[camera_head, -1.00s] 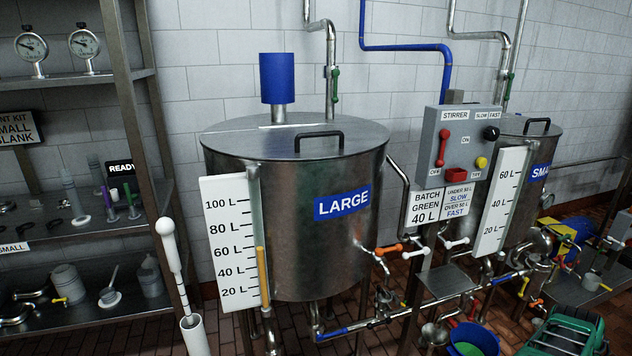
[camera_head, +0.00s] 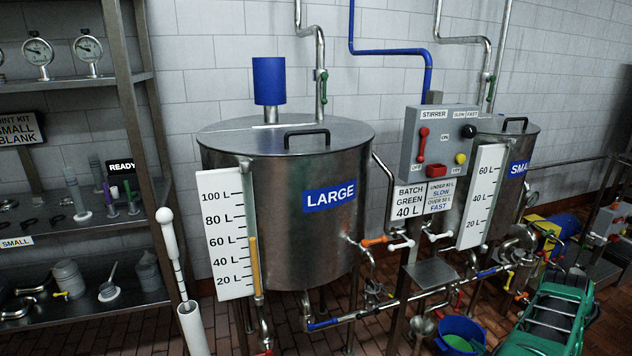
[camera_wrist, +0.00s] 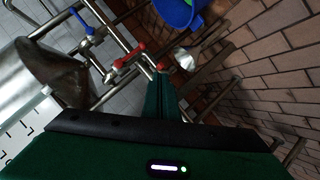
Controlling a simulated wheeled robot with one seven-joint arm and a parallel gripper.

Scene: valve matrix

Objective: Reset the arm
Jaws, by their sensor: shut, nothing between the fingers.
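My gripper (camera_wrist: 162,80) shows in the wrist view as two dark green fingers lying together, with nothing between them. Its fingertips point towards small pipes with a red-handled valve (camera_wrist: 130,58) and a blue-handled one (camera_wrist: 88,25); I cannot tell the exact distance. The wide green and black wrist body fills the lower part of that view. In the head view a green, dark-ribbed part at the lower right appears to be my arm; the fingers cannot be made out there.
The large tank (camera_head: 290,245) stands in the middle, with the stirrer panel (camera_head: 438,140) and small tank (camera_head: 530,150) to its right. A blue bucket (camera_head: 462,335) stands on the brick floor beside the green part. Shelves (camera_head: 100,235) stand at left. Pipes and valves run low between the tanks.

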